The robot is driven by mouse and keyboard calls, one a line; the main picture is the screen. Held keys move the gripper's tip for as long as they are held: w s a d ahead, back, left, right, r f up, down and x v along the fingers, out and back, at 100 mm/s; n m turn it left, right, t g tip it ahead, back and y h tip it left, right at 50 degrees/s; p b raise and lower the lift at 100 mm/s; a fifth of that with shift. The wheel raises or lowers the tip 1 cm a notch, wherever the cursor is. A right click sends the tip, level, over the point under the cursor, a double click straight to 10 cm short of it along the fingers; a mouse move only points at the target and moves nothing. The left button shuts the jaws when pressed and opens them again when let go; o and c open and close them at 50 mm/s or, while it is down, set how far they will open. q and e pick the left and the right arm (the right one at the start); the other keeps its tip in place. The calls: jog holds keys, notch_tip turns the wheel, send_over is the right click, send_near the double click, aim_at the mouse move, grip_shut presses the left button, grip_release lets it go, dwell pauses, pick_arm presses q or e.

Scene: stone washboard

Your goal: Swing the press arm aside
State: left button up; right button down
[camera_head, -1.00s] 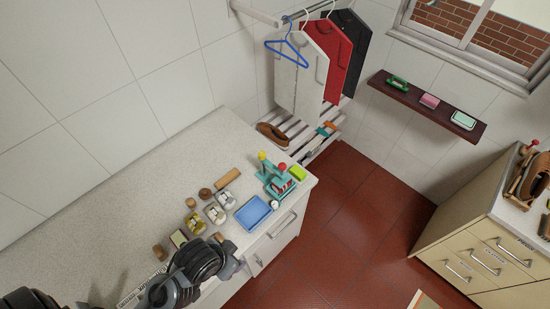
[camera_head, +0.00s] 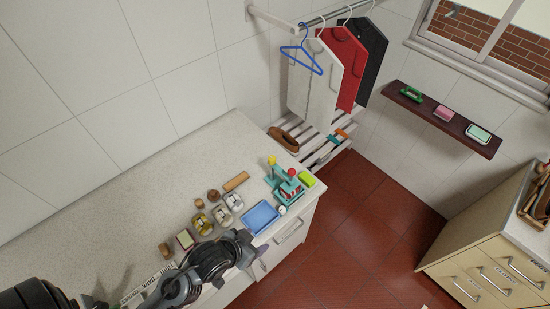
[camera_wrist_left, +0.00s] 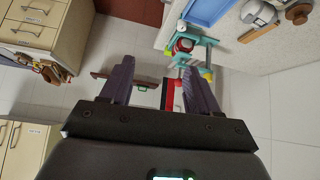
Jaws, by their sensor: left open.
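The small teal press (camera_head: 286,190) stands on the counter near its right end, with a red knob and a yellow knob on top. Its arm is too small to make out clearly in the head view. In the left wrist view the press (camera_wrist_left: 185,52) shows ahead, beyond the right finger, with its red part and teal frame. My left gripper (camera_head: 256,248) is over the counter's front edge, in front of the blue tray and apart from the press. In the left wrist view its two fingers (camera_wrist_left: 157,70) are spread with nothing between them. My right gripper is not seen.
Several small metal and wooden items stand left of the tray. The counter (camera_head: 170,185) is clear toward the wall. Garments (camera_head: 345,60) hang behind.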

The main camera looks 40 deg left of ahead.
pick_arm(q)
jog(key=w+a+f+t+b, duration=0.6)
jog(key=w+f+b, duration=0.35)
jog(key=w, duration=0.25)
jog(key=n+t+y+b, duration=0.1)
jog(key=t+b, duration=0.3)
jog(key=b, duration=1)
send_near(271, 159)
jog(key=w, duration=1.2)
jog(key=shift+w+f, duration=0.1)
jog(key=shift+f, duration=0.25)
grip_shut()
